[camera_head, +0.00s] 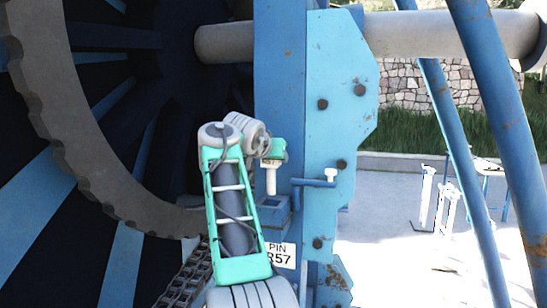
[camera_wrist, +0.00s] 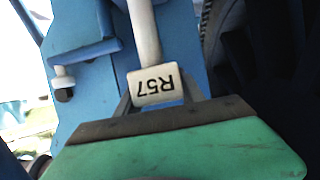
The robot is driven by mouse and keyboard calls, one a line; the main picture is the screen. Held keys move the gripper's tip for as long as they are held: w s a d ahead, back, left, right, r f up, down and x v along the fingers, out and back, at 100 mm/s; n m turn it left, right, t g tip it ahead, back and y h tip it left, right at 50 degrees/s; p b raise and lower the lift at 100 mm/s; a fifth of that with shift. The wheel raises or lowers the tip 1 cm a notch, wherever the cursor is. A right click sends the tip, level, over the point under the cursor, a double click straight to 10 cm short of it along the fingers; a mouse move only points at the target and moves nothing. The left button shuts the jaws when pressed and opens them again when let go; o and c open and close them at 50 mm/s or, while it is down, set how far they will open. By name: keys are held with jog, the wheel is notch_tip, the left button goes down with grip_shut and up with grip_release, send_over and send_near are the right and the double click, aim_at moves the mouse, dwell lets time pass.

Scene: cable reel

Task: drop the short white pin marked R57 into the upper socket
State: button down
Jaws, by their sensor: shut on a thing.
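The short white pin (camera_head: 271,181) hangs upright below my gripper (camera_head: 272,160) in the head view. Its square head, marked R57, shows upside down in the wrist view (camera_wrist: 155,86), between the two grey fingers of my gripper, which are shut on it. In the head view the pin's lower end is a little above a blue socket block (camera_head: 275,215) on the blue frame, with a visible gap. The block's dark opening shows just below and slightly right of the pin. In the wrist view the pin's far end is cut off at the top edge.
A sign reading PIN R57 (camera_head: 281,255) sits under the block, partly covered by my arm. A blue rod with a white knob (camera_head: 331,176) sticks out to the right. The large reel (camera_head: 60,110) fills the left. A chain (camera_head: 187,275) runs low beside my arm.

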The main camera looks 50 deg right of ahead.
aim_at(274, 199)
jog(key=shift+s+a+r, duration=0.1)
jog(key=shift+r, duration=0.05)
jog(key=shift+f+b, duration=1.25)
jog(key=shift+f, duration=0.3)
jog(key=shift+f+b, duration=2.7)
jog(key=shift+f, duration=0.55)
jog(key=shift+f, duration=0.55)
